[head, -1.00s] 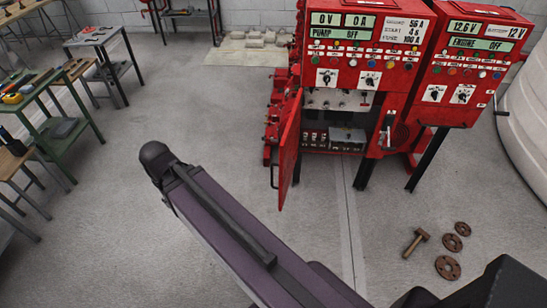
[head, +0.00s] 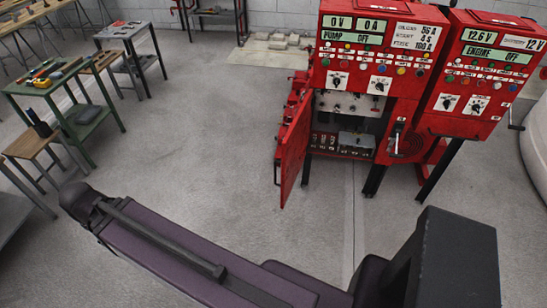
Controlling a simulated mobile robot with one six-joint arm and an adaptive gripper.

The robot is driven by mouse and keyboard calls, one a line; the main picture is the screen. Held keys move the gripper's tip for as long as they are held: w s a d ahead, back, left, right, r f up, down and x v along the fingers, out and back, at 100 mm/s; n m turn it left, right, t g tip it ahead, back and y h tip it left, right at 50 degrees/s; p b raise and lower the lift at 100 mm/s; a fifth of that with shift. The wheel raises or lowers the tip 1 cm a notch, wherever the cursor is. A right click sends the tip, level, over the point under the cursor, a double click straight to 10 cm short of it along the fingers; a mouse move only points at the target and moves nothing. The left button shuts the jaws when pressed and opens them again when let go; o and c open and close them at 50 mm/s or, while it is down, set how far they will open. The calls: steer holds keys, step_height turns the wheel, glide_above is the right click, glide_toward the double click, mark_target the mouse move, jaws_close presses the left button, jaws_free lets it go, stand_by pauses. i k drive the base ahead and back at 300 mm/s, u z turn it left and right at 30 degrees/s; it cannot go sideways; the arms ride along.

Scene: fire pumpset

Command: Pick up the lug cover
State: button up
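I cannot single out the lug cover for certain. The red pump control cabinet (head: 372,50) stands at the upper right with its lower door (head: 292,152) swung open to the left. Inside, its lower bay shows a row of small dark parts with pale labels and a greyish boxy part (head: 356,141), too small to identify. My purple arm link crosses the bottom of the view, in front of and below the cabinet. My gripper is not in view, so its state and contents do not show.
A second red cabinet (head: 482,75) for the engine stands to the right on black legs. At left are a green table (head: 75,88) with tools, a wooden stool (head: 30,143) and a grey table (head: 125,30). The floor (head: 200,130) between them and the cabinets is clear.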

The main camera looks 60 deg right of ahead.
mark_target(345, 138)
steer(key=u, duration=0.55)
steer(key=i, duration=1)
steer(key=z, duration=3.7)
steer(key=i, duration=0.15)
steer(key=u, duration=1.05)
